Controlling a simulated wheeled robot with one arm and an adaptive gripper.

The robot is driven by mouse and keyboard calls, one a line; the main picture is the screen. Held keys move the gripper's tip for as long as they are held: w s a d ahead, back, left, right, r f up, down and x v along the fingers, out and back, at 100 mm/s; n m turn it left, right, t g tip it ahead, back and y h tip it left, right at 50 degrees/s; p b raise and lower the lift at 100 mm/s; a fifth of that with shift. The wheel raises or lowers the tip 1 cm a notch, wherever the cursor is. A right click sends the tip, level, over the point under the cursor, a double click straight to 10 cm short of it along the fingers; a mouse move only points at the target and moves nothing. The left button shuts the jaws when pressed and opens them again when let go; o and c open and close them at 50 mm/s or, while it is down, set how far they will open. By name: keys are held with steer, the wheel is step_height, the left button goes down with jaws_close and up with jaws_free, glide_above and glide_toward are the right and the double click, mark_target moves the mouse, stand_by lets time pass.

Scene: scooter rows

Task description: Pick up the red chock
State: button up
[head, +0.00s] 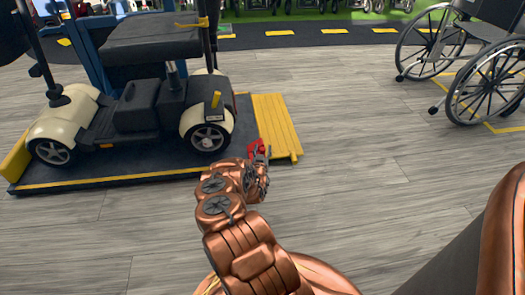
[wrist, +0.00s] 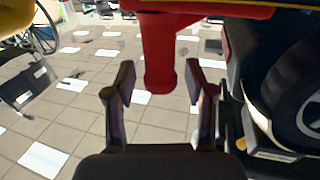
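The red chock (head: 256,147) shows as a small red patch at the inner edge of the yellow ramp, beside the scooter's near wheel. It is partly hidden by my gripper (head: 262,156). In the wrist view the red chock (wrist: 160,50) shows a flat wide part at the top and a round post pointing down the picture. The two dark fingers of my gripper (wrist: 160,84) are open, one on each side of the post's end. A gap shows between the post and each finger, so I see no contact.
A cream and black scooter (head: 145,105) stands on a dark platform with a yellow ramp (head: 277,127) at its right. A wheelchair (head: 485,80) stands at the upper right. Its near side and the grey wood floor (head: 380,170) between are clear.

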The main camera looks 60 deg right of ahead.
steer(key=shift+a, duration=0.1)
steer(key=v, duration=1.1)
steer(key=shift+s+a, duration=0.2)
steer(key=shift+a, duration=0.15)
stand_by(0.4)
